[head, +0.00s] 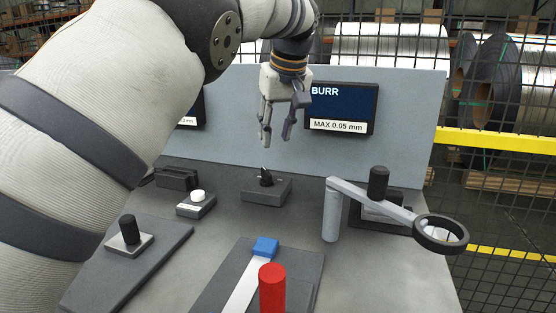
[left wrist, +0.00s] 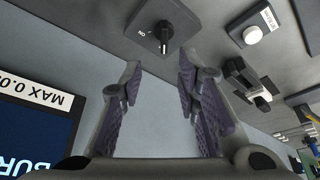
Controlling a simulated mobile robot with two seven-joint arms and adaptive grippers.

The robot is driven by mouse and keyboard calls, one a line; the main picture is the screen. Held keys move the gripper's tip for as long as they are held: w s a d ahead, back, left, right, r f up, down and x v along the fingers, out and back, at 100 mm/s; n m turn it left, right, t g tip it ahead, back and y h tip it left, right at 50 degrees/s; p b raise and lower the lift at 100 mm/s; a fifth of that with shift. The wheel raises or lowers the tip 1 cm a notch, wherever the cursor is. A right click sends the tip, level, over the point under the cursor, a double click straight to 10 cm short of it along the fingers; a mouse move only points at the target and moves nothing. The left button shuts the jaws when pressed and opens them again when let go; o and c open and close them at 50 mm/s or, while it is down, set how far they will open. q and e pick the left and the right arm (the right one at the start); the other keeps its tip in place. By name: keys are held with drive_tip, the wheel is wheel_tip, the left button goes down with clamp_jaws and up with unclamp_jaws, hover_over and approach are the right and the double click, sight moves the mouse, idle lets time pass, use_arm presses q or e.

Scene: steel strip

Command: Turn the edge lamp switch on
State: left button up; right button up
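The edge lamp switch looks to be the black rotary knob (head: 266,177) on a grey box (head: 277,190) near the back panel. In the left wrist view the knob (left wrist: 163,36) shows at the top, with an "ON" mark beside it on the box. The knob's pointer lies off that mark. My left gripper (head: 278,136) hangs above the knob, pointing down, apart from it. Its fingers (left wrist: 155,75) are spread with nothing between them. My right gripper is not in view.
A white button box (head: 197,203) stands left of the switch. A magnifier on a grey arm (head: 372,198) stands to the right. A "BURR" display (head: 341,105) is on the panel behind. A red cylinder (head: 272,287) and a blue-ended strip (head: 264,248) are in front.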

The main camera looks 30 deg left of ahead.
sight(267, 172)
use_arm(q)
drive_tip(key=x, duration=0.7)
drive_tip(key=s+x, duration=0.1)
drive_tip(key=x, duration=0.3)
drive_tip(key=shift+w+f, duration=0.1)
drive_tip(key=shift+f, duration=0.05)
clamp_jaws()
